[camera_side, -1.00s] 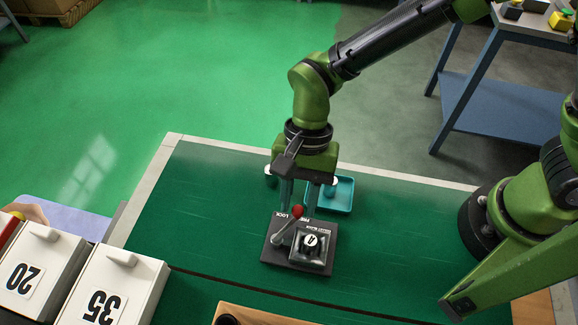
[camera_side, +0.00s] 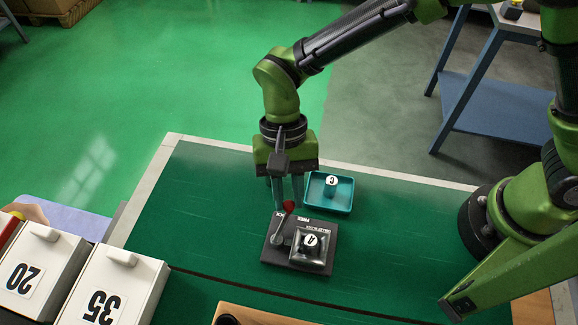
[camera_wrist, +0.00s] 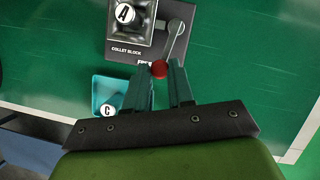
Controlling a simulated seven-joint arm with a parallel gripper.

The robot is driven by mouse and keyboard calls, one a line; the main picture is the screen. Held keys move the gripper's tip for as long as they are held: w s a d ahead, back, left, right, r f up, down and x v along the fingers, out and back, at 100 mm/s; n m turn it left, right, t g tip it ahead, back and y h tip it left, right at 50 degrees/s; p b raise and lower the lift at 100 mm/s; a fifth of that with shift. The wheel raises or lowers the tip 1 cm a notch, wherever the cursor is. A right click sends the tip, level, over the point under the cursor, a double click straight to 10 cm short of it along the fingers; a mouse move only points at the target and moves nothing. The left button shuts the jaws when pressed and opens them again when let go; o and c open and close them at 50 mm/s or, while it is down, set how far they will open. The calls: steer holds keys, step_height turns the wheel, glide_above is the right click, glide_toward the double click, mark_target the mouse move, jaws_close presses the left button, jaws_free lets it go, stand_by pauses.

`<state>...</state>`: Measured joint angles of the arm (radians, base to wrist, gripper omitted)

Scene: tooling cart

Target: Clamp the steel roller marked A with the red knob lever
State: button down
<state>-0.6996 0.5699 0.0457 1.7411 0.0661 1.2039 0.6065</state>
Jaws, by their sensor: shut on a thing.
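The steel roller marked A (camera_side: 310,241) stands in the dark collet block (camera_side: 325,262), its white marked end up. It also shows at the top of the wrist view (camera_wrist: 124,14). The block's metal lever (camera_side: 277,236) ends in a red knob (camera_side: 289,206), which lies between the lettering FREE and the partly covered LOCK. In the wrist view the red knob (camera_wrist: 159,69) is at my fingertips. My gripper (camera_side: 286,205) is shut on the red knob, with its fingers pointing down. The fingers hide part of the knob.
A teal tray (camera_side: 346,206) holding a roller marked C (camera_side: 331,182) stands just behind the block, right of my gripper. White boxes marked 20 (camera_side: 25,280) and 35 (camera_side: 102,308) stand at the left. The green mat left of the block is clear.

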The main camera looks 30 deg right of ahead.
steer(key=n, duration=0.1)
steer(key=w+a+n+h, duration=0.1)
steer(key=n, duration=0.1)
steer(key=shift+w+a, duration=0.15)
steer(key=shift+a, duration=0.1)
steer(key=shift+w+a+n+h, duration=0.15)
steer(key=shift+a+n+h, duration=0.2)
steer(key=shift+n, duration=0.35)
steer(key=shift+w+a+n+h, duration=0.2)
steer(key=shift+n+h, duration=0.15)
steer(key=shift+n, duration=0.35)
steer(key=c, duration=1)
jaws_free()
steer(key=shift+s, duration=0.1)
steer(key=v, duration=1.7)
steer(key=shift+w+f, duration=0.1)
steer(key=shift+w, duration=0.1)
